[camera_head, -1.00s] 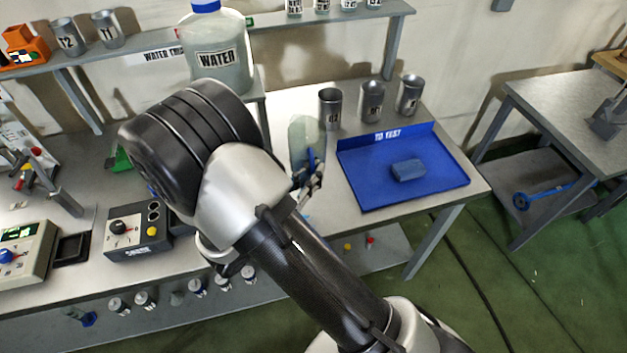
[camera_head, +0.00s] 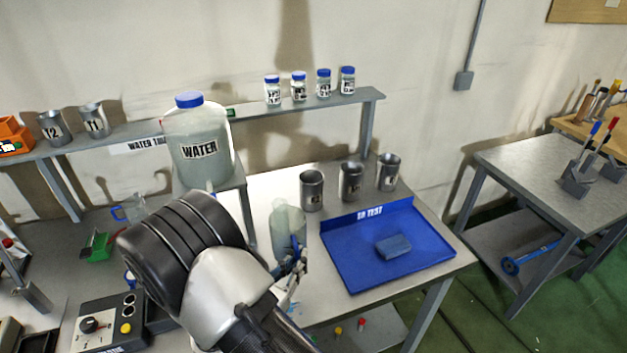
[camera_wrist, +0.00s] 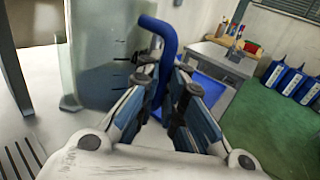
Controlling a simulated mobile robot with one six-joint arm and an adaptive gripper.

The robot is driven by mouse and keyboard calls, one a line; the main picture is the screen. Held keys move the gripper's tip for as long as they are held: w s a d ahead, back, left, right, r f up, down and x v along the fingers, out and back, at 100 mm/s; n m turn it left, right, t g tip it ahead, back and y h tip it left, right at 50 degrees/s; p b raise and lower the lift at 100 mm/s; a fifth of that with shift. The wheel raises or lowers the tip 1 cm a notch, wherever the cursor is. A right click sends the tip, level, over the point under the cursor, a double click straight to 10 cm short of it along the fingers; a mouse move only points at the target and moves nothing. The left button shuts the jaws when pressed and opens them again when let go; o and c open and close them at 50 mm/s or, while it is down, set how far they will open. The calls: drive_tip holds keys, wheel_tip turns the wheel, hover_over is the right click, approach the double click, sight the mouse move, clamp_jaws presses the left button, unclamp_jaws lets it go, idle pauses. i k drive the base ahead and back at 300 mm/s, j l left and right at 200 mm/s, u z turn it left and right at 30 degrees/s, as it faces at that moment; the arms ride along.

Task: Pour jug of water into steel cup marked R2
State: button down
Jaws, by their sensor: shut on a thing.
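A clear jug (camera_head: 287,222) is held upright, just left of the blue tray in the head view. My gripper (camera_head: 294,268) is shut on its blue handle, which shows between the fingers in the wrist view (camera_wrist: 160,48). The jug's clear wall (camera_wrist: 98,55) fills the left of that view. Its water level is hard to tell. Three steel cups stand upright behind the tray: a left cup (camera_head: 312,192), a middle cup (camera_head: 351,184) and a right cup (camera_head: 388,174). Their labels are too small to read surely, so I cannot tell which is R2.
The blue tray (camera_head: 345,270) holds a blue block (camera_head: 393,247). A large water container (camera_head: 198,150) stands on a raised stand behind my arm. Small blue-capped bottles (camera_head: 298,86) and cups T1 and T2 are on the shelf (camera_head: 255,112).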

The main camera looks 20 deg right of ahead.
sight(311, 182)
drive_tip(key=i+l+z, duration=0.1)
drive_tip(key=i+z, duration=0.4)
drive_tip(key=z, duration=0.25)
drive_tip(key=i+z, duration=0.35)
drive_tip(key=k, duration=0.1)
